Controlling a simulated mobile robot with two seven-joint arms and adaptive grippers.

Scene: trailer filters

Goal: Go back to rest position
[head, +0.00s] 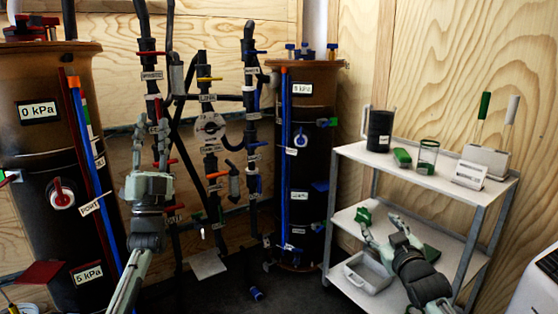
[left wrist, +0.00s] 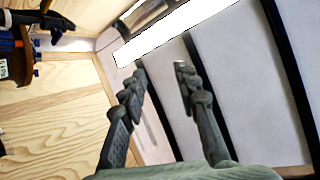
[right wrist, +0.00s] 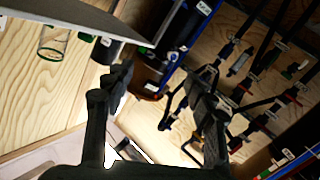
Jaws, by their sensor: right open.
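My left gripper (head: 151,132) points upward in front of the pipes at the left of centre in the head view. In the left wrist view its two fingers (left wrist: 155,85) stand apart with nothing between them, against the ceiling. My right gripper (head: 382,224) is in front of the lower shelf of the cart (head: 345,152). In the right wrist view its fingers (right wrist: 158,85) are spread and empty. A small green piece (head: 363,216) shows beside one right fingertip in the head view; I cannot tell whether they touch.
A grey bin (head: 368,274) sits on the lower shelf below my right gripper. A black mug (head: 379,130), a glass (head: 428,157) and a holder with two handles (head: 486,159) stand on top. Tall filter tanks (head: 35,150) (head: 305,170) flank the valve pipes (head: 207,165).

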